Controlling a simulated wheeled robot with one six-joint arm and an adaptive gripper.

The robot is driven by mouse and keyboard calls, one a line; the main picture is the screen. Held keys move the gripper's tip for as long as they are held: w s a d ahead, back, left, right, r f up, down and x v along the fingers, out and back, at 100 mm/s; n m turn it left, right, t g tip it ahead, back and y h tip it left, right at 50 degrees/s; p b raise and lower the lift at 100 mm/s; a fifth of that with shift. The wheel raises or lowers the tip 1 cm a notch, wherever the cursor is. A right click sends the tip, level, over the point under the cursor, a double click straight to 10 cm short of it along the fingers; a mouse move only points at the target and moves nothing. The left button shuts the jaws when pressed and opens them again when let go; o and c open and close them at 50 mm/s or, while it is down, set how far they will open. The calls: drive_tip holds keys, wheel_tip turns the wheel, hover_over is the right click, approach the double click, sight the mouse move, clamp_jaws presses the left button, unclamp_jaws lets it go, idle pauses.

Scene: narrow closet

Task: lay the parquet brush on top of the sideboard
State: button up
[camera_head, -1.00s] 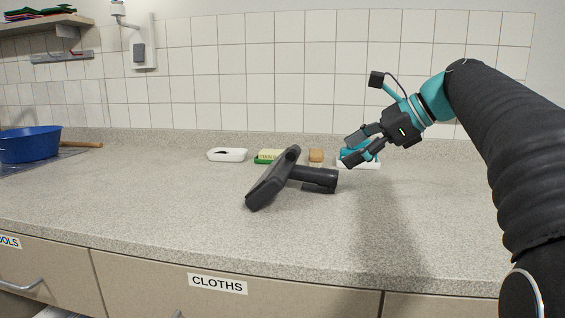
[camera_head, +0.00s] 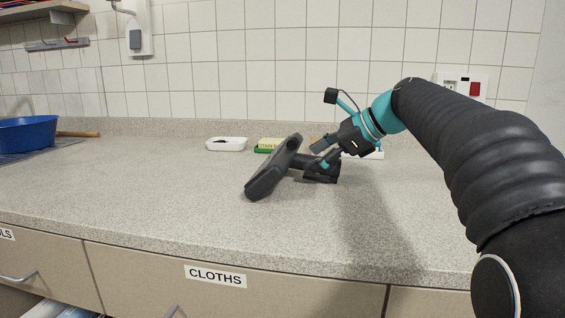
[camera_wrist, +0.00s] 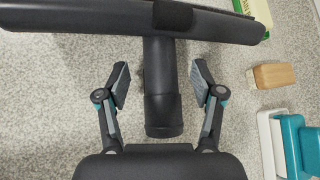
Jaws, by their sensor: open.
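The parquet brush (camera_head: 272,168) is black, with a long flat head and a short round neck. It lies on the speckled grey top of the sideboard (camera_head: 180,200), its head tilted and its neck pointing right. My gripper (camera_head: 318,156) is open at the neck, coming from the right. In the wrist view the brush neck (camera_wrist: 162,100) lies between the two spread fingers of my gripper (camera_wrist: 161,82), with a gap on each side.
Behind the brush are a white dish (camera_head: 226,144), a green-and-yellow box (camera_head: 268,145), a wooden block (camera_wrist: 274,75) and a teal-and-white item (camera_wrist: 290,140). A blue bowl (camera_head: 27,132) stands far left. The front middle of the top is clear.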

sight(313, 157)
drive_tip(key=shift+x, duration=1.85)
clamp_jaws()
drive_tip(key=shift+r, duration=0.15)
